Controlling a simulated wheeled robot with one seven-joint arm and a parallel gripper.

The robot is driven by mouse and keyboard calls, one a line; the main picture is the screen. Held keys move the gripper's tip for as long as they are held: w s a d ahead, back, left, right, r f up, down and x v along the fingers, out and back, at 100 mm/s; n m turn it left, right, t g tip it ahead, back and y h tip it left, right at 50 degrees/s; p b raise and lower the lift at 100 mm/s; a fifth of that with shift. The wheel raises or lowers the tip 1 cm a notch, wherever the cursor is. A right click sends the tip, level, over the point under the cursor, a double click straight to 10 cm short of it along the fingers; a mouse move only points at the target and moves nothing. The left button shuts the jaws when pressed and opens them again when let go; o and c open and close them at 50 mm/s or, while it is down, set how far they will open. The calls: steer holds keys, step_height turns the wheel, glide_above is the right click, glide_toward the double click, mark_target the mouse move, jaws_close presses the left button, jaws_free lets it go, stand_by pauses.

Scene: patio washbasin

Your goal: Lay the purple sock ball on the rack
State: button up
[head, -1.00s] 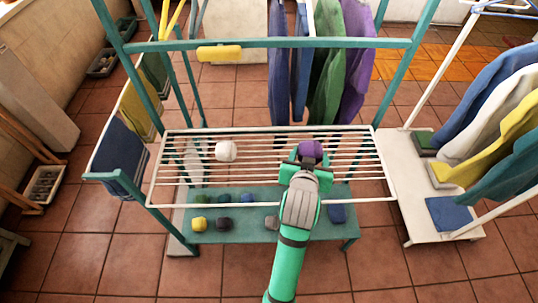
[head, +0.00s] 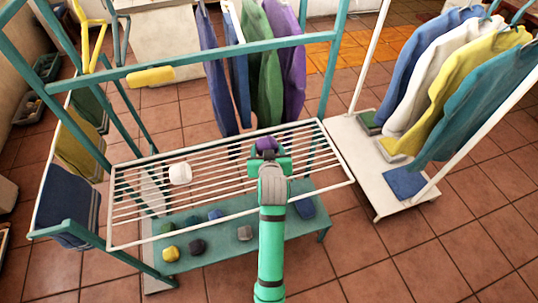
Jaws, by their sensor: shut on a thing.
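The purple sock ball (head: 266,144) is at the far end of my gripper (head: 267,156), partly hidden by it. My gripper is shut on the ball, over the right half of the white wire rack (head: 230,143). I cannot tell whether the ball touches the wires. A white ball (head: 180,174) rests on the left part of the rack.
A teal shelf (head: 245,245) below the rack holds several small dark and yellow balls. Clothes hang behind and on a white stand (head: 372,190) at right. The rack's middle is free.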

steer(key=shift+w+d+f, duration=0.15)
steer(key=shift+w+f, duration=0.2)
steer(key=shift+f, duration=0.2)
steer(key=shift+w+d+f, duration=0.15)
steer(key=shift+w+f, duration=0.2)
steer(key=shift+f, duration=1.55)
steer(key=o, duration=1.1)
steer(key=shift+f, duration=0.1)
steer(key=shift+c, duration=0.2)
steer(key=a+v, duration=0.1)
steer(key=v, duration=1.1)
steer(key=shift+d, duration=0.45)
